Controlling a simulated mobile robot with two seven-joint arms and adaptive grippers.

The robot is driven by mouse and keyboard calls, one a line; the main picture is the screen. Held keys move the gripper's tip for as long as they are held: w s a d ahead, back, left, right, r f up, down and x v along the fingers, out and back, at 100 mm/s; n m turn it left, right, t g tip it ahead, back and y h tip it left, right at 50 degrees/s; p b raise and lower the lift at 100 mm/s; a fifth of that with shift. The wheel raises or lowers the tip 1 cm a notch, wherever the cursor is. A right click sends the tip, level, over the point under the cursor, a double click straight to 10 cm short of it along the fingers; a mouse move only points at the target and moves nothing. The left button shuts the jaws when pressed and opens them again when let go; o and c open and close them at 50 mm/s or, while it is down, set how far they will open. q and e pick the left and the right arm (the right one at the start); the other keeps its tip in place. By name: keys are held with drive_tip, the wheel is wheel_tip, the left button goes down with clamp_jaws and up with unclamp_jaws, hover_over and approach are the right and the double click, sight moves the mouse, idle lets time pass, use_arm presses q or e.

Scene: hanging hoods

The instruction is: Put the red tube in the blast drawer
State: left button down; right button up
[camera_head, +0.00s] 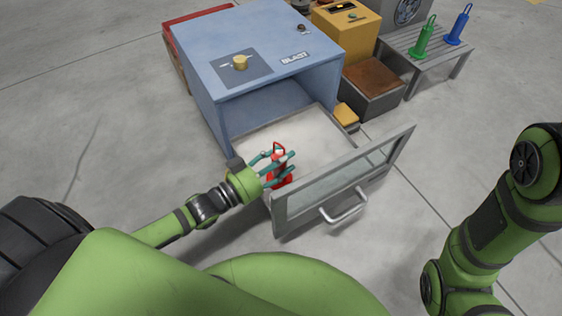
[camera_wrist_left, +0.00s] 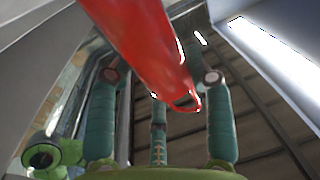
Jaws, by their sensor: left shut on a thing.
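The red tube (camera_head: 281,179) is held upright by my left gripper (camera_head: 277,162), whose teal fingers are shut around its upper part. The tube is inside the open blast drawer (camera_head: 310,138), near its front panel. I cannot tell whether its base touches the drawer floor. In the left wrist view the red tube (camera_wrist_left: 145,45) runs between the teal fingers of the left gripper (camera_wrist_left: 160,90). The drawer belongs to the blue cabinet (camera_head: 255,60) marked BLAST. My right gripper is out of view.
The drawer's glazed front panel (camera_head: 340,185) with a handle stands at the near side. Green (camera_head: 424,38) and blue (camera_head: 459,25) tubes stand on a slatted bench (camera_head: 440,48) at the back right. A brown-topped box (camera_head: 372,80) and a yellow unit (camera_head: 350,28) sit beside the cabinet.

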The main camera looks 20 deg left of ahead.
use_arm(q)
drive_tip(key=c, duration=0.5)
unclamp_jaws()
